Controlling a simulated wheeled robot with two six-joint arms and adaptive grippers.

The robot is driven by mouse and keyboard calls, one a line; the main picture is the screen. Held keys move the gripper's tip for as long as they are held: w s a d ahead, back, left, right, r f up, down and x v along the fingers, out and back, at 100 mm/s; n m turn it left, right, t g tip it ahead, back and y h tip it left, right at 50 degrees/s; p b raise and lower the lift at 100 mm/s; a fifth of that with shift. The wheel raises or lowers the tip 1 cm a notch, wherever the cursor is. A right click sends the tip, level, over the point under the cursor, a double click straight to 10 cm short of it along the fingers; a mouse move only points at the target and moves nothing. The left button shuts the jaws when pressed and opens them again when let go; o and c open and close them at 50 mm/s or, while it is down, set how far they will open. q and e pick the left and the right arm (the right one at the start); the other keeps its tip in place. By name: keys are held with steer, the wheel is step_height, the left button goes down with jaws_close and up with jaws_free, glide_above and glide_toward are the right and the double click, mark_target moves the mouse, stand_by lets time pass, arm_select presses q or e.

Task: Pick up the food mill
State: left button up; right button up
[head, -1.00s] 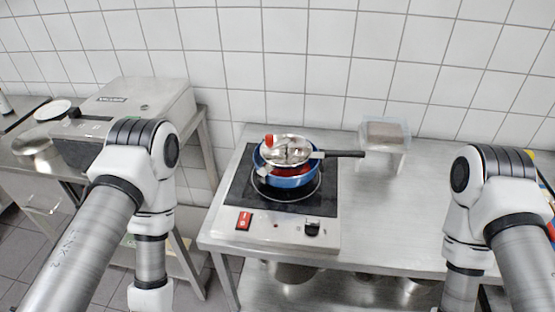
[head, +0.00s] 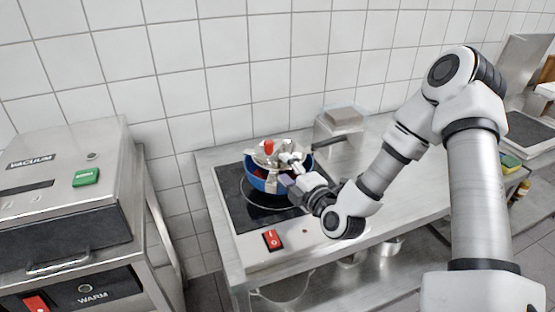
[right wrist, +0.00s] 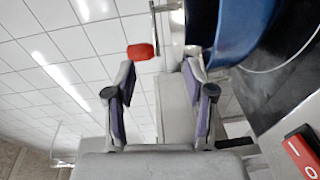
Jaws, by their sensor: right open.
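The food mill (head: 268,152), a shiny metal bowl with a red knob, sits on top of a blue pot (head: 257,182) on the hotplate. A dark handle (head: 328,142) sticks out to the right from the mill and pot; I cannot tell which it belongs to. My right gripper (head: 287,172) is open at the right front side of the mill and partly covers it. In the right wrist view its two fingers (right wrist: 164,78) are apart, with the red knob (right wrist: 142,51) beyond them and the blue pot at upper right. Contact cannot be told. My left gripper is out of view.
The hotplate (head: 232,190) has a red switch (head: 271,240) at its front and stands on a steel table (head: 385,175). A clear container (head: 340,125) stands behind, near the tiled wall. A vacuum machine (head: 60,165) stands at left. The table right of the hotplate has bare space.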

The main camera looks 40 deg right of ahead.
mark_target(273, 151)
steer(key=shift+w+d+r+n+t, duration=0.15)
steer(key=shift+w+d+r+t, duration=0.05)
steer(key=shift+w+r, duration=0.35)
steer(key=shift+w+d+r+n+t, duration=0.15)
steer(key=shift+w+r+t, duration=0.05)
steer(key=shift+w+r, duration=0.3)
steer(key=w, duration=0.2)
steer(key=w+p, duration=0.1)
steer(key=w, duration=0.2)
steer(key=shift+w+f, duration=0.2)
steer(key=shift+w, duration=0.15)
steer(key=shift+s, duration=0.1)
steer(key=shift+s+r, duration=0.1)
steer(key=shift+c, duration=1.4)
jaws_close()
